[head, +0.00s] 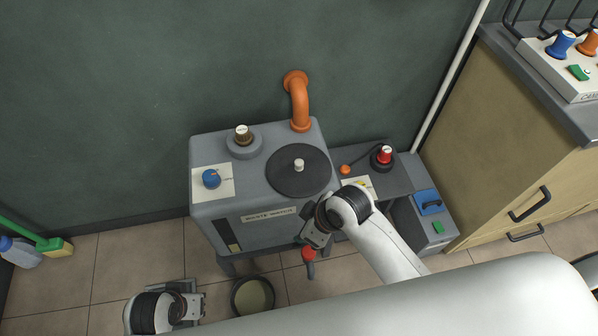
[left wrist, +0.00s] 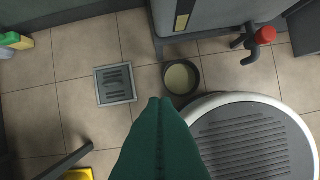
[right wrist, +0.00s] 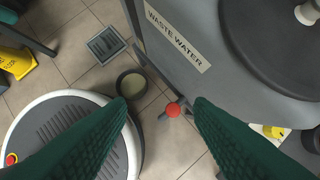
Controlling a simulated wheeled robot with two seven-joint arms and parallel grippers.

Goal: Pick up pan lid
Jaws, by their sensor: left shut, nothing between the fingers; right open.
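The pan lid is most likely the dark round lid (head: 298,170) with a pale knob (head: 299,164), lying flat on top of the grey waste water tank. It also shows at the top right of the right wrist view (right wrist: 270,45). My right gripper (head: 312,236) is at the tank's front right edge, below and to the right of the lid, open and empty, its green fingers (right wrist: 160,105) apart. My left gripper (head: 200,306) is low at the bottom left, away from the tank, its green fingers (left wrist: 154,100) shut together with nothing between them.
A red-handled tap (head: 308,254) sticks out in front. A round pan (head: 253,296) stands on the tiled floor. A wooden cabinet (head: 510,140) is at right.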

